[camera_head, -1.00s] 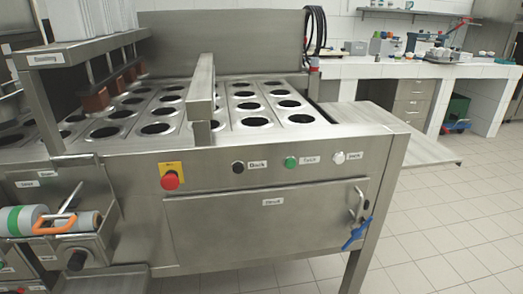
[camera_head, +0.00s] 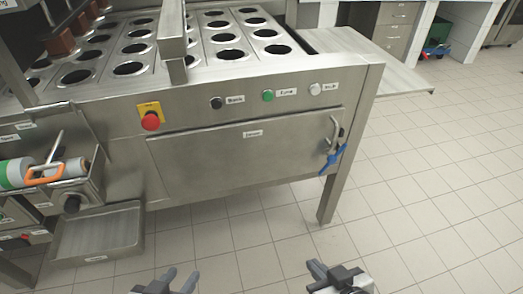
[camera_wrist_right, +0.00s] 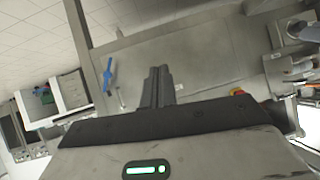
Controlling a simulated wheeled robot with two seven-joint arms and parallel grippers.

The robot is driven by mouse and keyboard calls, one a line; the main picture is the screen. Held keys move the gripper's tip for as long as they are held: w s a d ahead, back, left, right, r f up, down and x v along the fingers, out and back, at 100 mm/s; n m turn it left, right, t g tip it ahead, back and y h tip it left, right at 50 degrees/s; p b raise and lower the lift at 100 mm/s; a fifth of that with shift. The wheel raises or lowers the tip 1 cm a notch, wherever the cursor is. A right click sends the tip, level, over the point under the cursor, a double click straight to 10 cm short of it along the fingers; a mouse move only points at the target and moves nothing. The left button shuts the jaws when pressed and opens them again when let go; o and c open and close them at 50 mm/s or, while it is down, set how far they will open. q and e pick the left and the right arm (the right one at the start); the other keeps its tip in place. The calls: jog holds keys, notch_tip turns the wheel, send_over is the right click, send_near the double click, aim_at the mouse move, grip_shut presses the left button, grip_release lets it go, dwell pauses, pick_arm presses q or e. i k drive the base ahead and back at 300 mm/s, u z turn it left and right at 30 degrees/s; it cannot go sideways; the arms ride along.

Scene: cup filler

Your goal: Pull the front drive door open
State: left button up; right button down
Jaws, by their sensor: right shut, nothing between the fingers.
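The front drive door (camera_head: 240,155) is a flat steel panel with a small label, flush in the machine's front and looking shut. Its bar handle (camera_head: 334,131) is at the right end, with a blue lever (camera_head: 333,158) just below it. In the right wrist view the door panel (camera_wrist_right: 205,62) lies ahead, with the blue lever (camera_wrist_right: 108,75) to the left. My right gripper (camera_head: 316,267) is shut and empty, low in the head view and apart from the door; its fingers (camera_wrist_right: 158,72) show together. My left gripper (camera_head: 182,277) is at the bottom edge, partly cut off, its jaw unclear.
A red stop button (camera_head: 151,121) and a row of buttons (camera_head: 267,96) sit above the door. A machine leg (camera_head: 332,196) stands right of it. A steel tray (camera_head: 98,235) juts out low at the left. The tiled floor (camera_head: 420,190) is clear.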

aim_at(204, 161)
jog(key=u, duration=1.8)
jog(key=k, duration=0.95)
jog(key=z, duration=1.55)
jog(key=i, duration=1)
